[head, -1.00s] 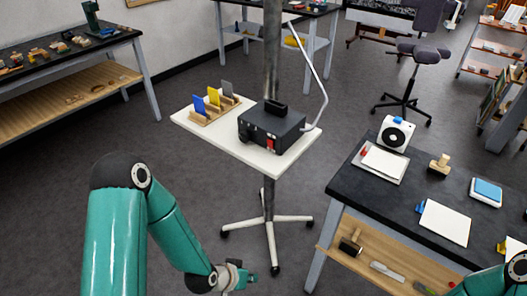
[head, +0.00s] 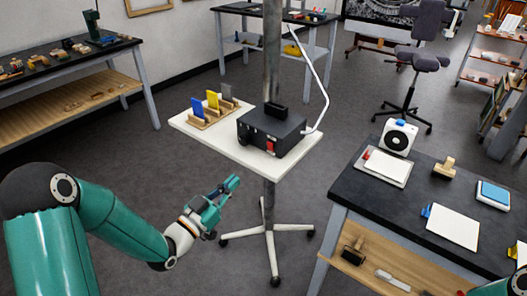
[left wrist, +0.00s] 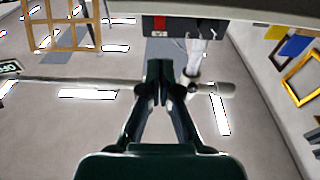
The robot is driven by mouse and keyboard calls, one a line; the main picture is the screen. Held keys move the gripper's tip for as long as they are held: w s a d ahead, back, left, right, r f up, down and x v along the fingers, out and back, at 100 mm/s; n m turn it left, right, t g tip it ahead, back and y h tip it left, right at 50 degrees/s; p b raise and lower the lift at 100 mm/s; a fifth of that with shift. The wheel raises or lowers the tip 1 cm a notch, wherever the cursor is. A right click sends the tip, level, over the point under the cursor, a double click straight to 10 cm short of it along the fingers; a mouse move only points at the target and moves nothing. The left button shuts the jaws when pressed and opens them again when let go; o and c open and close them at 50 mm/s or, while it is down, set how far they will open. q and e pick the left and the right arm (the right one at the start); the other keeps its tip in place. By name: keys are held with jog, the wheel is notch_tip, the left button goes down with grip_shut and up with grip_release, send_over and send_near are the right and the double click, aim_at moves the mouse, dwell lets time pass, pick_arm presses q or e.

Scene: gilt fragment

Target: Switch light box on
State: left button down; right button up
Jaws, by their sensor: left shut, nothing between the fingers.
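The light box (head: 272,130) is a dark grey box on a white-topped stand (head: 238,150). A red switch (head: 270,147) sits on its near face, toward the right. My left gripper (head: 236,180) is below and to the left of the stand top in the head view, apart from the box, with its fingers together and empty. In the left wrist view the shut fingertips (left wrist: 160,68) point toward the light box (left wrist: 198,27) at the top, with the red switch (left wrist: 159,25) just above them. My right gripper is out of view; only part of that arm shows at the lower right.
Blue, yellow and grey cards stand in a wooden holder (head: 207,120) beside the box. A white cable (head: 322,95) curves behind it. A dark workbench (head: 390,205) stands at the right. The floor left of the stand is clear.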

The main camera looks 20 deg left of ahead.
aim_at(269, 145)
pick_arm(q)
jog(key=p+x, duration=0.4)
jog(key=x, duration=0.8)
jog(key=shift+w+d+r, duration=0.1)
jog(key=shift+w, duration=0.2)
jog(key=shift+w+d, duration=0.15)
jog(key=shift+w, duration=0.35)
